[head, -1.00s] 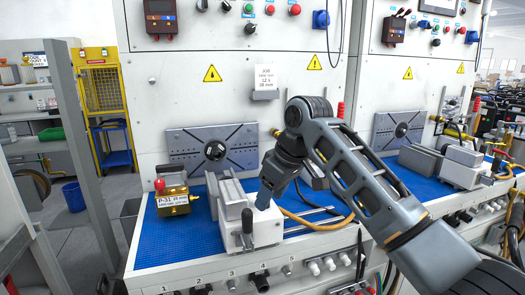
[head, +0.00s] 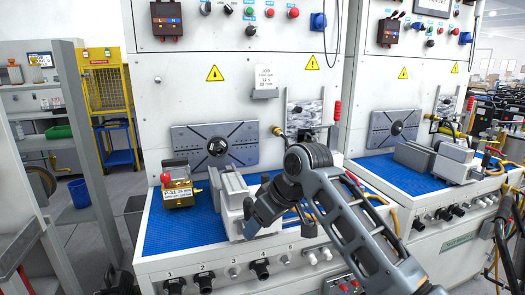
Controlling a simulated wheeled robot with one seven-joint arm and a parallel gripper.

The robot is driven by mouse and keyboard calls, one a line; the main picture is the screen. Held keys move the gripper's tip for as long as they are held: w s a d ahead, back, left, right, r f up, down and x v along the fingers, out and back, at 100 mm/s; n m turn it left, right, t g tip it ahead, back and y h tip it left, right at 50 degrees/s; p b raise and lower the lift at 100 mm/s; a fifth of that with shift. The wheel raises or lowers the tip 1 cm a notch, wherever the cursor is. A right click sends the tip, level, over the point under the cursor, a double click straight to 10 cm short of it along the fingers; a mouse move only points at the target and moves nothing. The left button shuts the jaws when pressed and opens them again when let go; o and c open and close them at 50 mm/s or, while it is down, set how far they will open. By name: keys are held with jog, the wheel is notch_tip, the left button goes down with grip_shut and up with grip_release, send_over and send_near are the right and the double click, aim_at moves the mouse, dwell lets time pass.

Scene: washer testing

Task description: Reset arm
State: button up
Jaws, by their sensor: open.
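My arm enters from the lower right, bends at a dark rounded joint and reaches down to the left over the front of the workbench. My gripper (head: 249,217) is at its end, over the white and grey clamping fixture (head: 229,188) on the blue mat. It is open, and I see nothing held in it. The fingertips are small and partly merge with the fixture, so I cannot tell whether they touch it. The arm hides the fixture's right and front parts.
A brass-coloured block with a red knob (head: 178,193) stands left on the blue mat (head: 180,232). A slotted grey plate (head: 215,145) is on the white panel behind. A second station (head: 440,160) stands to the right. Knobs line the bench front (head: 205,278).

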jog(key=s+a+f+m+t+y, duration=0.2)
jog(key=s+f+m+t, duration=0.1)
jog(key=s+f, duration=0.8)
jog(key=s+d+f+m+t+h, duration=0.1)
jog(key=s+d+f+m+t, duration=0.1)
jog(key=s+d+f, duration=0.3)
jog(key=s+f+m+t, duration=0.2)
jog(key=s+f+m, duration=0.1)
jog(key=s, duration=0.5)
jog(key=s+d+r+m+t+h, duration=0.1)
jog(key=s+d+h, duration=0.1)
jog(key=s+d, duration=0.45)
jog(key=s+d+r+m+t+h, duration=0.15)
jog(key=s+d, duration=0.25)
jog(key=s, duration=0.6)
jog(key=s+d+r+t+h, duration=0.2)
jog(key=s+d+r, duration=0.6)
jog(key=s+r, duration=0.4)
jog(key=shift+s+n, duration=0.45)
jog(key=shift+s, duration=0.3)
jog(key=shift+d+h, duration=0.1)
jog(key=shift+h, duration=0.15)
